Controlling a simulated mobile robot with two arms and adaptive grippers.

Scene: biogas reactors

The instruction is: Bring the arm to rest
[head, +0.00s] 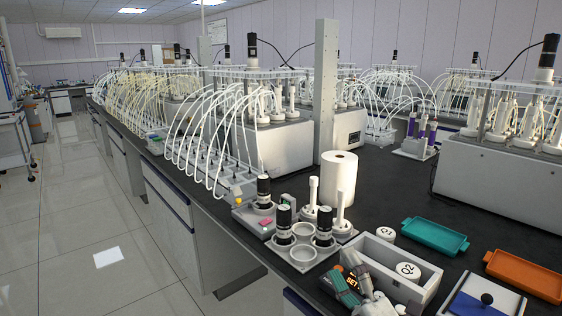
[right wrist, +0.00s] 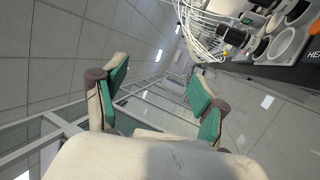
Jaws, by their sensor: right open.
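My right gripper (head: 352,279) is at the bottom of the head view, low in front of the black bench, with its green-padded fingers beside the near end of a white box (head: 427,284). In the right wrist view the two fingers of this gripper (right wrist: 160,95) stand wide apart with nothing between them. Behind them are tilted ceiling, floor and frame shapes. My left gripper is in neither view.
A grey holder (head: 303,253) with black-topped bottles stands left of the gripper. The aisle floor (head: 90,225) at left is clear.

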